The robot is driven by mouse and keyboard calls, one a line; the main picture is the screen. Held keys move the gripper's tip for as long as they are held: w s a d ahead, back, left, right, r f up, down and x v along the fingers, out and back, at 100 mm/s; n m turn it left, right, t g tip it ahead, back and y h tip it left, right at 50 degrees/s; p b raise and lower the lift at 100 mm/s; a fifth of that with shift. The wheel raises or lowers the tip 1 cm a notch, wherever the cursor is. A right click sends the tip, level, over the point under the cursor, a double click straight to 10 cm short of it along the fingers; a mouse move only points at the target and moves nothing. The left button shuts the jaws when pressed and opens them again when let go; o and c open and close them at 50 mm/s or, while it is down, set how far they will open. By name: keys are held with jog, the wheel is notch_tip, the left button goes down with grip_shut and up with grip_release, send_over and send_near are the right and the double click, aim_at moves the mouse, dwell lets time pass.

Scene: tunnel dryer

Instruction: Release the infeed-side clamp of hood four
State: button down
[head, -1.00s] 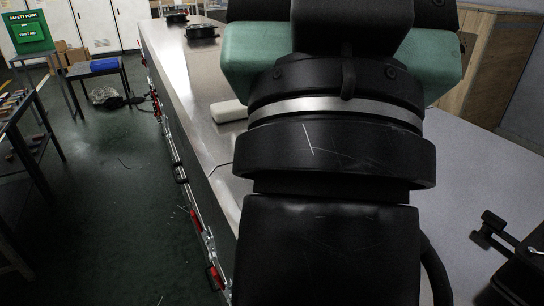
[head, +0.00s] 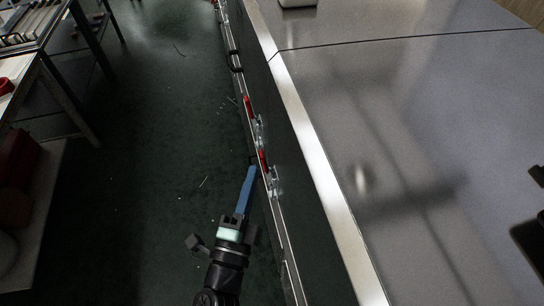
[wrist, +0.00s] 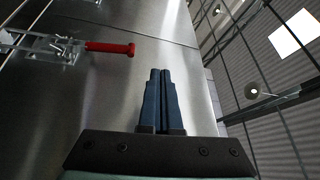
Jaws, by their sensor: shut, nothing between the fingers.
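My gripper (head: 252,170) has blue fingers, shut together and empty, beside the hood's side. The wrist view shows my gripper (wrist: 160,73) pointing along the metal panel, with a clamp's red handle (wrist: 108,47) to the left of the fingertips, apart from them. No hood number is readable, so I cannot tell which clamp belongs to hood four.
A black handle (head: 235,62) stands out from the side farther along. Tables (head: 45,75) with objects on them stand at the left. The dark green floor (head: 150,170) between them and the dryer is largely clear. A panel seam (head: 400,40) crosses the hood top.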

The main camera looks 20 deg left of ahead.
jog(key=m+g+h, duration=0.1)
send_near(267, 169)
notch_tip(267, 169, up, 3)
jog(key=s+d, duration=0.1)
jog(key=s, duration=0.1)
jog(key=shift+w+d+r, duration=0.15)
jog(key=shift+w, duration=0.05)
jog(key=w, duration=0.6)
jog(key=w+r, duration=0.1)
jog(key=w, duration=0.3)
jog(key=shift+a+p, duration=0.3)
jog(key=shift+a, duration=0.05)
jog(key=shift+f, duration=0.15)
jog(key=shift+s+a+b, duration=0.15)
jog(key=shift+a+b, duration=0.1)
jog(key=shift+b, duration=0.3)
